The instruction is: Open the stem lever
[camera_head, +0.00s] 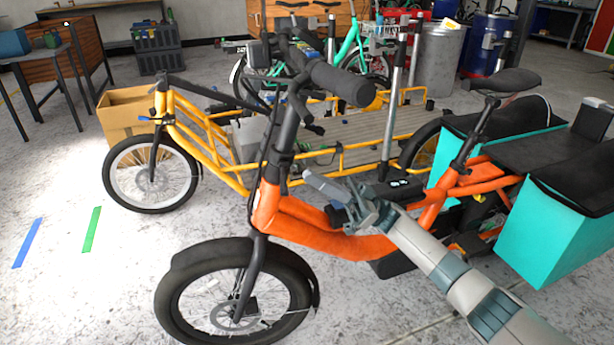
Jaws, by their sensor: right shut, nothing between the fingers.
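The orange cargo bike (300,222) stands in front, with its front wheel toward the lower left. Its black stem (285,135) rises from the orange head tube to the handlebar (342,82). I cannot make out the stem lever clearly against the dark stem, so I cannot tell its position. My right gripper (312,180) comes in from the lower right and points left. Its fingers are shut and empty, just right of the lower stem in the picture. I cannot tell whether they touch the bike. My left gripper is not in view.
A yellow cargo bike (214,160) with a long flat bed stands close behind. Turquoise side bags (545,238) hang at the orange bike's rear. A cardboard box (122,122) and a metal-legged table (42,57) are at the left.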

